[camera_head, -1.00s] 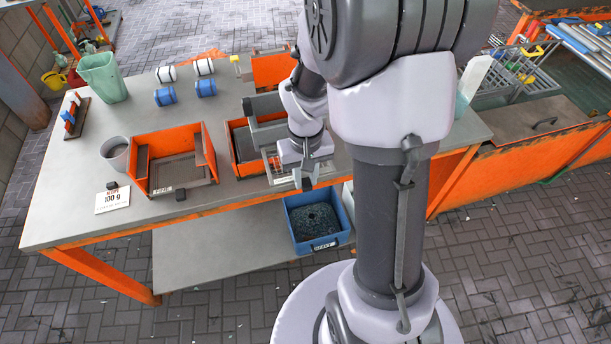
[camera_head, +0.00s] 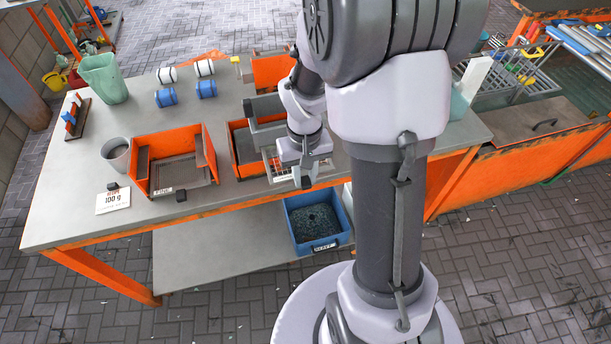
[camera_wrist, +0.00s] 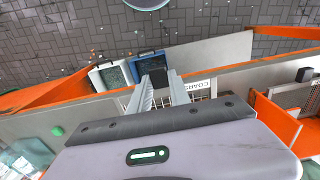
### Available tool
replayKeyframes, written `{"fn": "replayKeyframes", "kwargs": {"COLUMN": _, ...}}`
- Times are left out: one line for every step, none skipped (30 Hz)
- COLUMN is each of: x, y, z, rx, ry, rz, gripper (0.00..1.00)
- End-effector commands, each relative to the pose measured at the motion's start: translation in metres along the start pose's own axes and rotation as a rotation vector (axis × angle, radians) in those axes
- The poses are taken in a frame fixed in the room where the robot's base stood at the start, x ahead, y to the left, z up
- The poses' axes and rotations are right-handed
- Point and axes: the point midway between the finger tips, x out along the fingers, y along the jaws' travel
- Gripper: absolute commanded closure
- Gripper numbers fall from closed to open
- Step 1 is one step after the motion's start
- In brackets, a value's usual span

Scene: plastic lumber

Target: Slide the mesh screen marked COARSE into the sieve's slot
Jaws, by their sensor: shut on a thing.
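The COARSE mesh screen is a light grid (camera_head: 272,168) in the head view, at the table's front edge, partly hidden by my arm. Its white label, reading "COARS" with the end cut off, shows in the wrist view (camera_wrist: 202,85). My gripper (camera_head: 304,180) is over the screen's front edge, shut on the screen's small dark knob; the fingers also show in the wrist view (camera_wrist: 163,84). An orange open box (camera_head: 236,150) stands right behind the screen, largely covered by my arm. Whether the screen's far edge is inside it I cannot tell.
An orange box (camera_head: 207,150) labelled FINE, with a dark knob in front, stands to the left. A grey cup (camera_head: 116,155) and a 100 g card (camera_head: 113,200) are farther left. A blue bin (camera_head: 291,222) sits on the lower shelf.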

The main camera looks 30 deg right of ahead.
Motion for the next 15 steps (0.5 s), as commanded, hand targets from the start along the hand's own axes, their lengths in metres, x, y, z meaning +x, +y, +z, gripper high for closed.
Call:
{"fn": "replayKeyframes", "kwargs": {"x": 0.000, "y": 0.000, "z": -0.001, "rx": 0.000, "ry": 0.000, "rz": 0.000, "gripper": 1.00}}
{"fn": "replayKeyframes", "kwargs": {"x": 0.000, "y": 0.000, "z": -0.002, "rx": 0.000, "ry": 0.000, "rz": 0.000, "gripper": 1.00}}
{"fn": "replayKeyframes", "kwargs": {"x": 0.000, "y": 0.000, "z": -0.003, "rx": 0.000, "ry": 0.000, "rz": 0.000, "gripper": 1.00}}
{"fn": "replayKeyframes", "kwargs": {"x": 0.000, "y": 0.000, "z": -0.004, "rx": 0.000, "ry": 0.000, "rz": 0.000, "gripper": 1.00}}
{"fn": "replayKeyframes", "kwargs": {"x": 0.000, "y": 0.000, "z": -0.004, "rx": 0.000, "ry": -0.001, "rz": 0.000, "gripper": 1.00}}
{"fn": "replayKeyframes", "kwargs": {"x": 0.000, "y": 0.000, "z": -0.005, "rx": 0.000, "ry": -0.001, "rz": 0.000, "gripper": 1.00}}
{"fn": "replayKeyframes", "kwargs": {"x": 0.000, "y": 0.000, "z": -0.006, "rx": 0.000, "ry": -0.001, "rz": 0.000, "gripper": 1.00}}
{"fn": "replayKeyframes", "kwargs": {"x": 0.000, "y": 0.000, "z": -0.007, "rx": 0.000, "ry": -0.001, "rz": 0.000, "gripper": 1.00}}
{"fn": "replayKeyframes", "kwargs": {"x": 0.000, "y": 0.000, "z": -0.008, "rx": 0.000, "ry": 0.000, "rz": 0.000, "gripper": 1.00}}
{"fn": "replayKeyframes", "kwargs": {"x": 0.000, "y": 0.000, "z": -0.009, "rx": 0.000, "ry": 0.000, "rz": 0.000, "gripper": 1.00}}
{"fn": "replayKeyframes", "kwargs": {"x": 0.000, "y": 0.000, "z": -0.010, "rx": 0.000, "ry": 0.000, "rz": 0.000, "gripper": 1.00}}
{"fn": "replayKeyframes", "kwargs": {"x": 0.000, "y": 0.000, "z": -0.011, "rx": 0.000, "ry": 0.001, "rz": 0.000, "gripper": 1.00}}
{"fn": "replayKeyframes", "kwargs": {"x": 0.000, "y": 0.000, "z": -0.011, "rx": 0.000, "ry": 0.001, "rz": 0.000, "gripper": 1.00}}
{"fn": "replayKeyframes", "kwargs": {"x": 0.000, "y": 0.000, "z": -0.012, "rx": 0.000, "ry": 0.001, "rz": 0.000, "gripper": 1.00}}
{"fn": "replayKeyframes", "kwargs": {"x": 0.000, "y": 0.000, "z": -0.013, "rx": 0.000, "ry": 0.000, "rz": 0.000, "gripper": 1.00}}
